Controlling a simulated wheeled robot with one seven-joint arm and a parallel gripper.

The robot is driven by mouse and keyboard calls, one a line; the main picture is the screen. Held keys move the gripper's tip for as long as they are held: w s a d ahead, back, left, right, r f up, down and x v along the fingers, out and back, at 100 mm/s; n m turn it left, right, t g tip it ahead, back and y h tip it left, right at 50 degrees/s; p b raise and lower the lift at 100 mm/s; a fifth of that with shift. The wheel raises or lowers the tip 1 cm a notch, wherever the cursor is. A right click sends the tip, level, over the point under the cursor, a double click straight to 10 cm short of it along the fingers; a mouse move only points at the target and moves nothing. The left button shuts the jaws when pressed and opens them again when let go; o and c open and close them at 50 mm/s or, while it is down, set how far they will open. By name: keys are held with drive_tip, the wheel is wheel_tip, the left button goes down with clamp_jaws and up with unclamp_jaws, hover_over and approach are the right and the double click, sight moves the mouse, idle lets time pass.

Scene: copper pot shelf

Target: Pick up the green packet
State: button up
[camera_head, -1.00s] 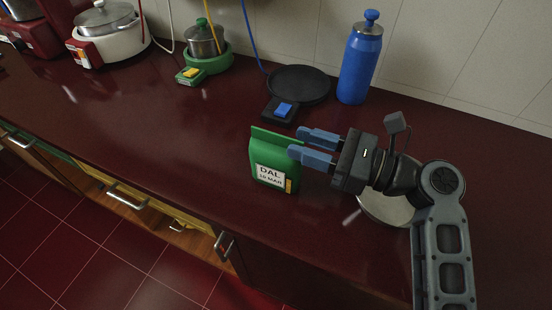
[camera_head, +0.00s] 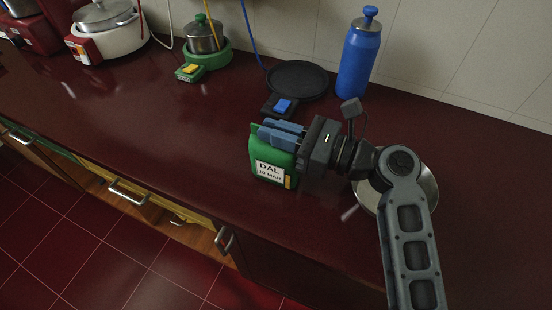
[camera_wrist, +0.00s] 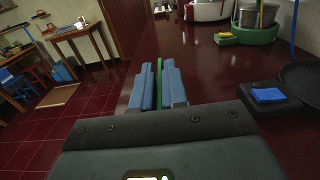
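The green packet (camera_head: 268,168), with a white label reading DAL, stands upright on the dark red counter near its front edge. My gripper (camera_head: 270,132) has reached it from the right. Its two blue fingers are drawn together at the packet's top, one on each side. In the wrist view, a thin green strip of the packet (camera_wrist: 159,72) shows between the fingertips, which look pressed against it. The lower part of the packet is hidden in that view.
A black flat pan (camera_head: 298,80) with a blue-topped block (camera_head: 283,105) lies behind the packet. A blue bottle (camera_head: 358,62) stands at the back right. A metal bowl (camera_head: 428,190) sits partly behind my arm. The counter (camera_head: 150,120) to the left is clear.

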clamp_jaws()
idle(0.8)
drive_tip(key=shift+r, duration=0.2)
